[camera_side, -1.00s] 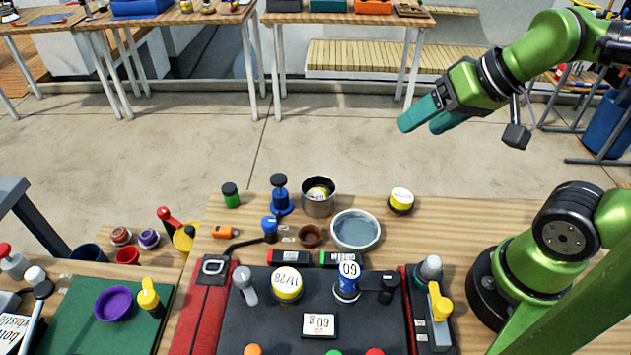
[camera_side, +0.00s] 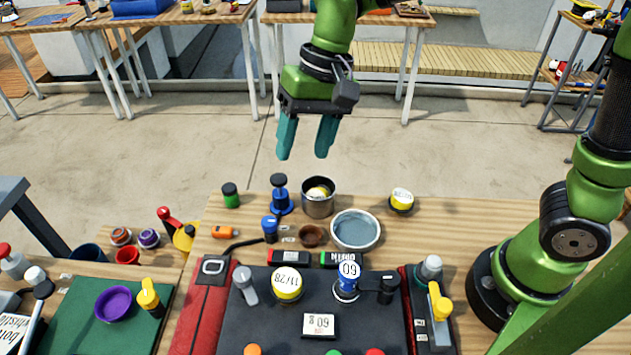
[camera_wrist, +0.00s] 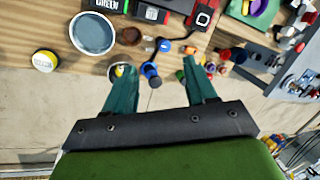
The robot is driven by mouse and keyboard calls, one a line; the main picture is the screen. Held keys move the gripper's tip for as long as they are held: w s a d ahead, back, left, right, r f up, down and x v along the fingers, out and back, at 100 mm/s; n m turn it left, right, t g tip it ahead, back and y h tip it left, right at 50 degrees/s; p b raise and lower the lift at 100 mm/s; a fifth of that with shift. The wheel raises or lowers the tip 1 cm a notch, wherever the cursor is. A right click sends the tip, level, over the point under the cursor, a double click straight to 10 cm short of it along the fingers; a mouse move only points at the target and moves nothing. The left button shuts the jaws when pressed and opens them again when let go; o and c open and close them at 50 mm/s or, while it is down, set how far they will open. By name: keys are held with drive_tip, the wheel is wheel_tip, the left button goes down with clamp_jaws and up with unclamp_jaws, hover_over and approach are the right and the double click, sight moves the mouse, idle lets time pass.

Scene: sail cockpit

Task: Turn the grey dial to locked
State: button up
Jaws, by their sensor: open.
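On the black panel (camera_side: 365,322) in the side view, a grey knob with a long grip (camera_side: 245,285) sits at the left. Another grey rounded knob (camera_side: 430,268) stands on the dark box at the right, beside a yellow handle. I cannot tell for sure which of the two is the grey dial, and no locked mark is readable. My gripper (camera_side: 304,154) is open and empty, pointing down, high up beyond the far edge of the bench and well apart from both knobs. In the wrist view my gripper (camera_wrist: 155,66) shows its two teal fingers spread; neither grey knob can be made out there.
A yellow-topped dial (camera_side: 287,284) and a blue knob (camera_side: 347,284) stand close together on the panel.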

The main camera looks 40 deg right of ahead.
sight(242, 274)
drive_tip(key=w+a+m+g, duration=0.2)
drive_tip(key=a+m+g, duration=0.25)
drive_tip(key=a, duration=0.65)
drive_tip(key=shift+t, duration=0.35)
drive_tip(key=x, duration=1.6)
drive_tip(key=shift+w+f, duration=0.1)
drive_tip(key=shift+f, duration=0.05)
